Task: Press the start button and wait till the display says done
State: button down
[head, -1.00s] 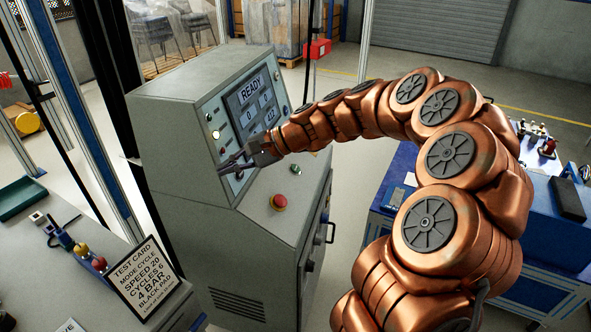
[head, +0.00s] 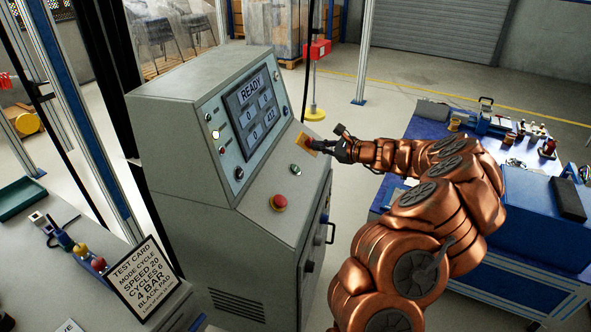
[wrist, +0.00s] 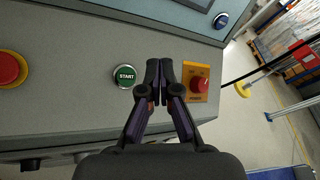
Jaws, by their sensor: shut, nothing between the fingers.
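The green START button (head: 295,170) is on the console's sloped panel; in the wrist view its label reads START (wrist: 125,76). The display (head: 250,105) reads READY above several number boxes. My gripper (head: 322,146) is shut and empty over the panel's right part. In the wrist view its fingertips (wrist: 160,66) show between the START button and a red knob on a yellow plate (wrist: 199,94), apart from the button. I cannot tell if they touch the panel.
A red mushroom button (head: 278,202) sits on the panel left of START. Other knobs line the upright face beside the display. A test card (head: 145,280) stands on the left bench. A blue workbench (head: 430,125) is at right.

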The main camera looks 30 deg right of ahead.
aim_at(293, 165)
jog(key=w+a+f+b, duration=0.1)
jog(key=f, duration=0.1)
jog(key=f+b, duration=0.1)
jog(key=b, duration=0.1)
jog(key=w+a+f+b, duration=0.1)
jog(key=f, duration=0.1)
jog(key=shift+w+a+f+b, duration=0.3)
jog(key=shift+f+b, duration=0.05)
jog(key=shift+w+a+f+b, duration=0.2)
jog(key=shift+w+f+b, duration=0.1)
jog(key=shift+f, duration=0.1)
jog(key=shift+w+a+f+b, duration=0.15)
jog(key=shift+a+f+b, duration=0.1)
jog(key=shift+f, duration=0.15)
jog(key=shift+w+f, duration=0.1)
jog(key=shift+f, duration=0.05)
dwell(0.8)
jog(key=shift+w+a+f, duration=0.1)
jog(key=shift+w+f, duration=0.05)
jog(key=shift+f, duration=0.05)
jog(key=shift+w+a+f+b, duration=0.1)
jog(key=shift+a+f+b, duration=0.05)
jog(key=shift+f+b, duration=0.25)
dwell(0.9)
jog(key=shift+r, duration=0.2)
jog(key=shift+s+d+r+p, duration=0.3)
jog(key=shift+r+p, duration=0.25)
